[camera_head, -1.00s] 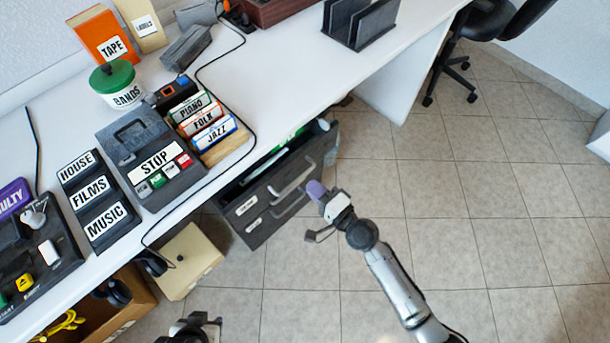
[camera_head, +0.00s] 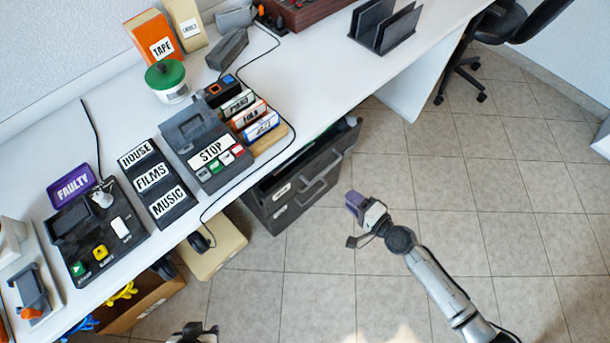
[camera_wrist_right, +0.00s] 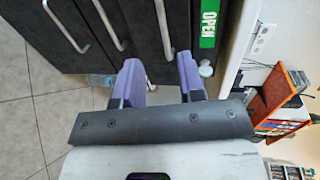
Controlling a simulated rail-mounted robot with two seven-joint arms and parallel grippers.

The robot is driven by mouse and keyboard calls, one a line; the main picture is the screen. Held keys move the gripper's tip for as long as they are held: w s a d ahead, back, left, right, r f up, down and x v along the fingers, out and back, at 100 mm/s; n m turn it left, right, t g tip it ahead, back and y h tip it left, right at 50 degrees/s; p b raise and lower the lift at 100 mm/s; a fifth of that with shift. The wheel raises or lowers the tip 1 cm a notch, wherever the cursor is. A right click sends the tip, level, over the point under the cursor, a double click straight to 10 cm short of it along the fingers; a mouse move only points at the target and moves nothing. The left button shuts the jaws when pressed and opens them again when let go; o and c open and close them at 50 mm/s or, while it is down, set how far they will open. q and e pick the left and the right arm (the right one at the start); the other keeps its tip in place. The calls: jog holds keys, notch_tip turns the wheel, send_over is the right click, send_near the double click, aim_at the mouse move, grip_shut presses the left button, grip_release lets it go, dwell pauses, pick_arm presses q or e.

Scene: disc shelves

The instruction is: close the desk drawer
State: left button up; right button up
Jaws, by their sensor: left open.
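The dark desk drawer unit (camera_head: 300,190) stands under the desk's front edge, with its metal handles facing out. Its top drawer sticks out with a dark gap behind its front; how far is hard to tell. My left gripper (camera_head: 192,333) shows partly at the bottom edge, open.
The white desk (camera_head: 300,90) holds a STOP device (camera_head: 212,152), label stands and a FAULTY device. A beige box (camera_head: 215,250) and a brown box (camera_head: 150,300) stand left of the drawers. The tiled floor to the right is clear, with an office chair behind.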

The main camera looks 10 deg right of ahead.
send_near(324, 171)
jog(key=x, duration=0.3)
jog(key=b+x, duration=0.1)
jog(key=x, duration=0.2)
jog(key=b+x, duration=0.1)
jog(key=x, duration=0.2)
jog(key=shift+w+a+f, duration=0.2)
jog(key=shift+w+f, duration=0.05)
jog(key=shift+f, duration=0.1)
pick_arm(q)
jog(key=shift+w+d+f+b, duration=0.15)
jog(key=shift+w+d+f, duration=0.15)
jog(key=shift+f, duration=0.3)
jog(key=shift+w+d+f+b, duration=0.15)
jog(key=shift+w+d+f, duration=0.1)
jog(key=shift+f, duration=0.35)
pick_arm(e)
jog(key=shift+w+a, duration=0.1)
jog(key=shift+a, duration=0.05)
pick_arm(q)
jog(key=shift+d, duration=0.25)
pick_arm(e)
grip_shut()
